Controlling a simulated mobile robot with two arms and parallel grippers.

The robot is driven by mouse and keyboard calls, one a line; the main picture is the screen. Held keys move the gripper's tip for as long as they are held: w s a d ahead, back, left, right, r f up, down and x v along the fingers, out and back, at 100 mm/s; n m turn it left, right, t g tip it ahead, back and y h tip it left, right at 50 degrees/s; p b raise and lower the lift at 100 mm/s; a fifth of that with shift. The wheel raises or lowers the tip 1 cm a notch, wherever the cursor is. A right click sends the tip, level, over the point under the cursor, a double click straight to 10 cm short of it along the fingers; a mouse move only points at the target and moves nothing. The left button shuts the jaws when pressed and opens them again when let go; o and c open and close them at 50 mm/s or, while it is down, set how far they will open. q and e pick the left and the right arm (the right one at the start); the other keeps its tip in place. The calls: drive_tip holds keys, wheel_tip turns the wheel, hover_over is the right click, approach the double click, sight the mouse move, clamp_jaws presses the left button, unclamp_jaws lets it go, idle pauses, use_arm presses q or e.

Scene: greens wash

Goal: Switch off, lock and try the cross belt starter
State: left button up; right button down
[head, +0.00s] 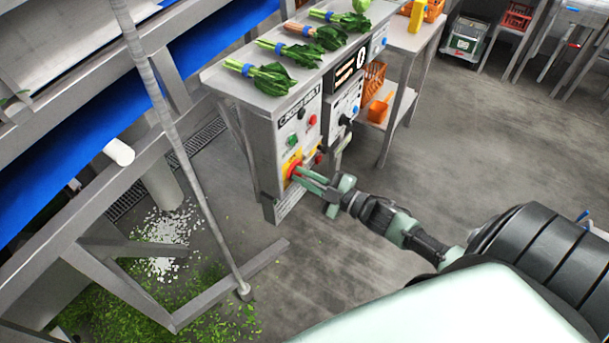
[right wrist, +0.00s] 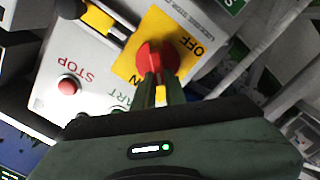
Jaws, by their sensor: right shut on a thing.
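The cross belt starter is a grey cabinet (head: 268,150) labelled CROSS BELT. Its red rotary handle (head: 292,168) sits on a yellow plate low on the front. In the right wrist view the red handle (right wrist: 157,57) lies over the yellow plate (right wrist: 130,66), which is marked OFF and ON. My right gripper (head: 299,174) is shut on the red handle; its fingers hide part of it, and I cannot tell the handle's exact setting. A red STOP button (right wrist: 68,85) and partly covered START lettering are beside the plate. My left gripper is not in view.
A second panel (head: 345,105) with a black knob adjoins on the right. A blue conveyor belt (head: 110,125) and metal frame stand left. A small red thing (head: 320,157) beside the cabinet is unclear.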

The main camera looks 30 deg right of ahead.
drive_tip(key=shift+s+a+f+n+b, duration=0.1)
drive_tip(key=shift+f+n+b, duration=0.3)
drive_tip(key=shift+n, duration=1.05)
drive_tip(key=shift+a+f+n+b, duration=0.1)
drive_tip(key=shift+n+b, duration=0.55)
drive_tip(key=shift+n, duration=0.75)
drive_tip(key=shift+s+a+f+n+b, duration=0.1)
drive_tip(key=shift+f+n+b, duration=0.3)
drive_tip(key=shift+n, duration=1.05)
drive_tip(key=shift+r, duration=0.15)
drive_tip(key=c, duration=1.5)
unclamp_jaws()
drive_tip(key=shift+d, duration=0.1)
drive_tip(key=b+v, duration=0.1)
drive_tip(key=v, duration=0.6)
drive_tip(key=shift+s+d, duration=0.15)
drive_tip(key=shift+s, duration=0.15)
